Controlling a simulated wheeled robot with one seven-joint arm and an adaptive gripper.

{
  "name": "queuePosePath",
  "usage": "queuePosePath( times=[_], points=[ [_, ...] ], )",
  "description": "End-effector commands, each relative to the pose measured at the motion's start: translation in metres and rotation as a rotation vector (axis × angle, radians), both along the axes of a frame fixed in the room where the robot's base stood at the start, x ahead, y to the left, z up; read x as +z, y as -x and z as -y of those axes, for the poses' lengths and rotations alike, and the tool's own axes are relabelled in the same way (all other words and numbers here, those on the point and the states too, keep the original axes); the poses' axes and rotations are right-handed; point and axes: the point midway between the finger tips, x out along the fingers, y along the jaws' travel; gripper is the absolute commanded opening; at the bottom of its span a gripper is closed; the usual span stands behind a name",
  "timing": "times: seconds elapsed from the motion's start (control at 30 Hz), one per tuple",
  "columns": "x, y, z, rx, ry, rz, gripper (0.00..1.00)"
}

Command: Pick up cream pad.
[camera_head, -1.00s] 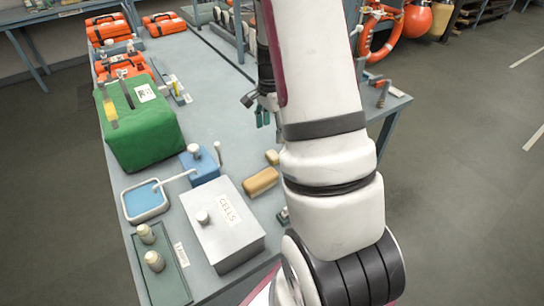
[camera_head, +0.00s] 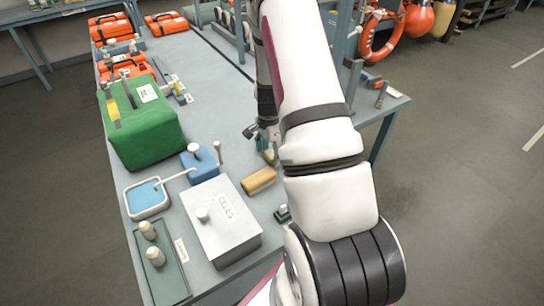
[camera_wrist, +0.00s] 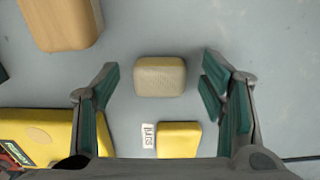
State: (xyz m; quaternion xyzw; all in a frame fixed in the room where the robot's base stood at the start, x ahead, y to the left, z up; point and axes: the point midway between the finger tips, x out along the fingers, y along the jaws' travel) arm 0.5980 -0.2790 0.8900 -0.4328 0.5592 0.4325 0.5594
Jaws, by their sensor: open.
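The cream pad (camera_wrist: 160,77) is a small rounded block lying on the grey table in the wrist view. My gripper (camera_wrist: 161,82) is open above it, with one finger on each side in the picture and clear gaps between. A yellow pad (camera_wrist: 180,140) lies just below the cream pad in the picture, beside a label (camera_wrist: 149,136) reading "PADS". In the head view my gripper (camera_head: 265,142) is low over the table's right part, and a pad there is mostly hidden behind it.
A tan block (camera_head: 259,181) lies near the "CELLS" box (camera_head: 222,222); it also shows in the wrist view (camera_wrist: 62,22). A yellow case (camera_wrist: 40,133) is at lower left in the wrist view. A blue block (camera_head: 199,166) and green case (camera_head: 145,130) stand to the left.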

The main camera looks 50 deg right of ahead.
Motion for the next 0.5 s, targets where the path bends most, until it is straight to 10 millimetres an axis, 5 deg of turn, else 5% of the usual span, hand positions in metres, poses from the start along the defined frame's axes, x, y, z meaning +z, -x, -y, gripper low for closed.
queuePosePath(
  times=[0.17,0.33,0.5],
  points=[
    [0.0,-0.0001,0.0,0.0,0.0,0.0,0.63],
    [0.0001,0.0,0.0,0.0,0.0,0.0,0.24],
    [0.0001,0.0001,0.0,0.0,0.0,0.0,0.19]
  ],
)
